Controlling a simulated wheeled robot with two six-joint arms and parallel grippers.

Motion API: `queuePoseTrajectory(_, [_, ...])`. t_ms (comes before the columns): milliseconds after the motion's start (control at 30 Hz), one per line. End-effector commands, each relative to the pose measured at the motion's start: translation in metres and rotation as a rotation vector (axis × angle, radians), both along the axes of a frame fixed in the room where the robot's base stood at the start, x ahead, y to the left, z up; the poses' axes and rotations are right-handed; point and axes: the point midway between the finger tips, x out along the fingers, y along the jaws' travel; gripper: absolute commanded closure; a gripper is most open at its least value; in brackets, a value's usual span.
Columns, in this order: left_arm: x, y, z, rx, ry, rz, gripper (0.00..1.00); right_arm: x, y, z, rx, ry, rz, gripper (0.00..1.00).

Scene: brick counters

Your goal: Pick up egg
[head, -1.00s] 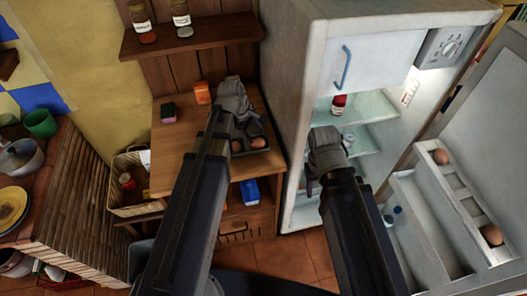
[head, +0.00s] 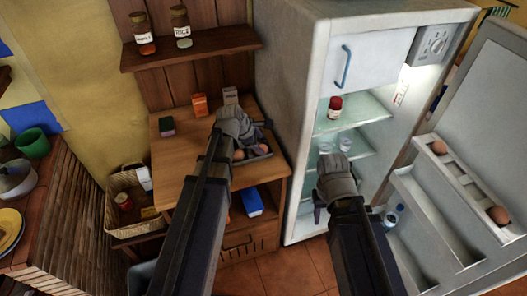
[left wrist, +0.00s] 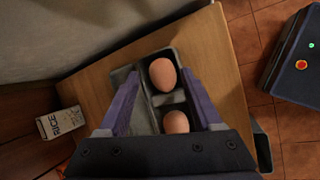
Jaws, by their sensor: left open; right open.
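Two brown eggs sit in a dark two-part tray (left wrist: 142,120) on the wooden table. In the left wrist view, one egg (left wrist: 163,76) lies between the fingertips and the other egg (left wrist: 176,122) is closer to the palm. My left gripper (left wrist: 160,80) is open, with one purple finger on each side of the tray; I cannot tell if it touches anything. In the head view, my left gripper (head: 238,140) partly hides the tray and eggs. My right gripper (head: 320,200) is open and empty before the fridge. Two more eggs (head: 439,147) (head: 499,214) sit in the fridge door rack.
The fridge (head: 290,80) stands open right of the table (head: 185,165). A rice box (left wrist: 60,123), an orange box (head: 200,105) and a dark green item (head: 167,126) stand at the table's back. A shelf (head: 215,42) with jars hangs above. The table's left front is clear.

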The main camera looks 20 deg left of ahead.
Motion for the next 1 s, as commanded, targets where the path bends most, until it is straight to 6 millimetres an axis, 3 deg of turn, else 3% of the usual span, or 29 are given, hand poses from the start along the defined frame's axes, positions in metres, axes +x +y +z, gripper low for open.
queuePoseTrajectory(167, [0.002, 0.000, -0.004, 0.000, 0.000, 0.000, 0.34, 0.000, 0.000, -0.004, 0.000, 0.000, 0.000, 0.50])
queuePoseTrajectory(567, [0.023, -0.001, -0.046, 0.002, 0.001, -0.003, 0.34, 0.000, 0.000, -0.046, 0.000, 0.000, 0.000, 0.50])
queuePoseTrajectory(867, [0.025, -0.003, -0.047, 0.003, 0.002, -0.003, 0.34, 0.000, 0.000, -0.047, 0.000, 0.000, 0.000, 0.50])
queuePoseTrajectory(900, [0.025, -0.003, -0.047, 0.003, 0.002, -0.003, 0.43, 0.000, 0.000, -0.047, 0.000, 0.000, 0.000, 0.50])
queuePoseTrajectory(1000, [0.025, -0.002, -0.047, 0.003, 0.001, -0.002, 0.54, 0.000, 0.000, -0.046, 0.000, 0.000, 0.000, 0.50])
